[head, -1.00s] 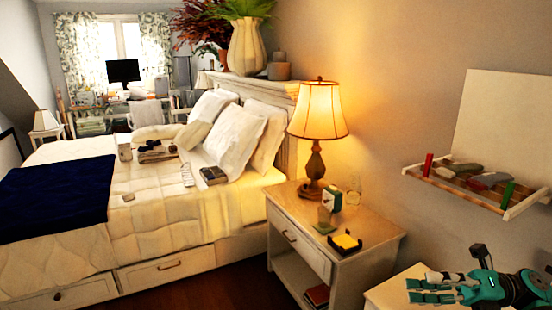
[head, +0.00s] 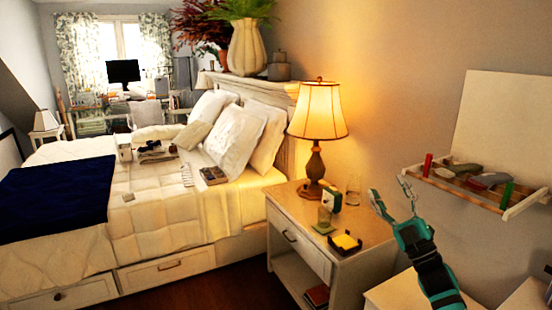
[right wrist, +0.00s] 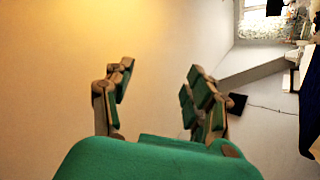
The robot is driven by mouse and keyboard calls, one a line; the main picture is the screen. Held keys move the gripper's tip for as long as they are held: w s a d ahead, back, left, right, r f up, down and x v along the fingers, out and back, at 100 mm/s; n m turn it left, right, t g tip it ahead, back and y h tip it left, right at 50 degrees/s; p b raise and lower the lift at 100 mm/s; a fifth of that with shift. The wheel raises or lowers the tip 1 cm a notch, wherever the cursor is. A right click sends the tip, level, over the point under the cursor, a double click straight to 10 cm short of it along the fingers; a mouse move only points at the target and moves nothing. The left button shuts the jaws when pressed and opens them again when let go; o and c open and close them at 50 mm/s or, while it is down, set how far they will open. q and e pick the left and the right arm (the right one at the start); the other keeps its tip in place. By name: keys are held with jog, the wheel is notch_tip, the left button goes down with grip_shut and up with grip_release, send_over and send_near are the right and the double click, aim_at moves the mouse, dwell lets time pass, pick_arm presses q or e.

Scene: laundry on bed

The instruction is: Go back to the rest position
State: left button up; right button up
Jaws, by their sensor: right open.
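My right gripper (head: 392,197) is raised at the right of the head view, its fingers pointing up and to the left, in front of the wall. It appears just right of the nightstand's top in the picture. In the right wrist view, its two green fingers (right wrist: 155,95) stand apart with nothing between them. My left gripper shows in neither view.
A nightstand (head: 292,256) carries a lit lamp (head: 318,110), a glass, a green-and-white clock and a yellow-and-black item. A wall shelf (head: 480,195) holding several objects is right of the gripper. The bed (head: 60,255) fills the left.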

jog(key=w+d+f+m+g+h, duration=0.2)
jog(key=w+d+f+m+h, duration=0.1)
jog(key=d+f+m+h, duration=0.3)
jog(key=w+d+f+m+g+h, duration=0.2)
jog(key=w+d+f+m+h, duration=0.15)
jog(key=f+m+h, duration=0.4)
jog(key=s+a+f+g, duration=0.1)
jog(key=s+f+g, duration=0.3)
jog(key=f, duration=0.9)
jog(key=s+a+f+g, duration=0.15)
jog(key=s+f, duration=0.45)
jog(key=f, duration=0.7)
jog(key=s+a+f+g, duration=0.2)
jog(key=s+f, duration=0.3)
jog(key=f, duration=0.7)
jog(key=s+a+f+g, duration=0.2)
jog(key=s+f+g, duration=0.1)
jog(key=s+f, duration=0.8)
jog(key=s+a+f+g, duration=0.25)
jog(key=s+f, duration=0.65)
jog(key=s, duration=0.5)
jog(key=s+a+f+g, duration=0.1)
jog(key=s+f, duration=0.3)
jog(key=s, duration=0.9)
jog(key=s+a+f+m+g+y, duration=0.1)
jog(key=s+a+f+g, duration=0.1)
jog(key=s, duration=1.2)
jog(key=shift+f+g, duration=0.9)
jog(key=shift+g, duration=0.2)
jog(key=shift+s+a, duration=0.1)
